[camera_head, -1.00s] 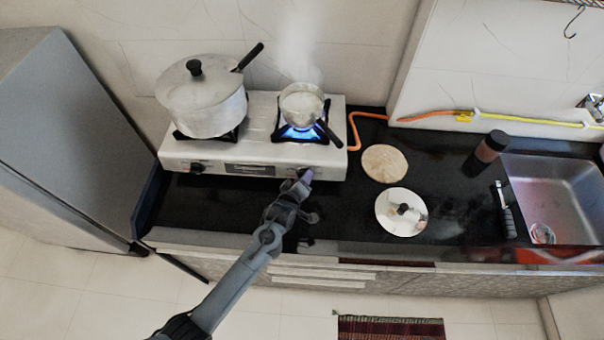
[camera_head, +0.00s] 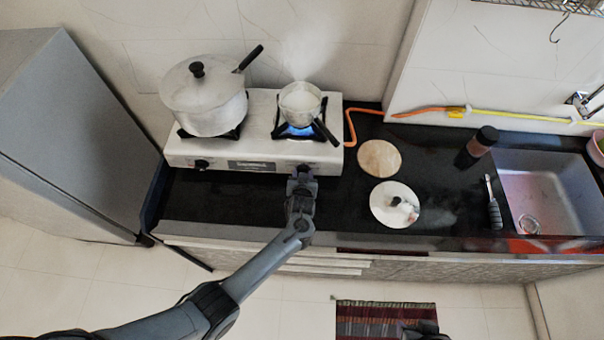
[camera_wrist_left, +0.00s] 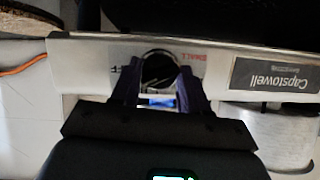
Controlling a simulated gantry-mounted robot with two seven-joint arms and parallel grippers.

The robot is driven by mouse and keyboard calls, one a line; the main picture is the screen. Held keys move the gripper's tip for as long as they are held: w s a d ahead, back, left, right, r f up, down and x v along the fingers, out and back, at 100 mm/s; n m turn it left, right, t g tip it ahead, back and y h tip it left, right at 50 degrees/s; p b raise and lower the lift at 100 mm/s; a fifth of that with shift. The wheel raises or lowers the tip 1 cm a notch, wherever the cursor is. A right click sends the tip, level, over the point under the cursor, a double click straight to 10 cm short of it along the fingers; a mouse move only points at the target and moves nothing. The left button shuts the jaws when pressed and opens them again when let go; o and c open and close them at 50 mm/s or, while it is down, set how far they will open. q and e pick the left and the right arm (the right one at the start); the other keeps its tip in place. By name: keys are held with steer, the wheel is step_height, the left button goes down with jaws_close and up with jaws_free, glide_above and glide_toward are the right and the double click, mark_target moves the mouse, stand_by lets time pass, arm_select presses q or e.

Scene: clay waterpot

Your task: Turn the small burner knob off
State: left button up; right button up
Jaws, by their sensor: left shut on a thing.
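The small burner knob (camera_wrist_left: 160,70) is a dark round knob beside the word SMALL on the pale stove front in the left wrist view. My left gripper (camera_wrist_left: 158,88) is shut on it, one finger on each side. In the head view, my left gripper (camera_head: 302,172) is at the right part of the stove front and hides the knob. A blue flame (camera_head: 297,131) burns under the small steaming pot (camera_head: 300,102). A dark part of my right arm (camera_head: 426,330) shows at the bottom edge, its fingers unclear.
A large lidded pot (camera_head: 205,105) stands on the left burner, above another knob (camera_head: 201,164). An orange hose (camera_head: 351,128) runs from the stove's right side. A round board (camera_head: 379,158) and a lid (camera_head: 395,204) lie on the black counter (camera_head: 235,205).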

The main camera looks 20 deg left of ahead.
arm_select(q)
steer(key=shift+d+f+m+y, duration=0.15)
steer(key=shift+m+y, duration=0.95)
steer(key=shift+m, duration=1)
steer(key=shift+b, duration=0.3)
steer(key=o, duration=1.1)
steer(key=shift+c, duration=0.2)
steer(key=shift+r, duration=0.2)
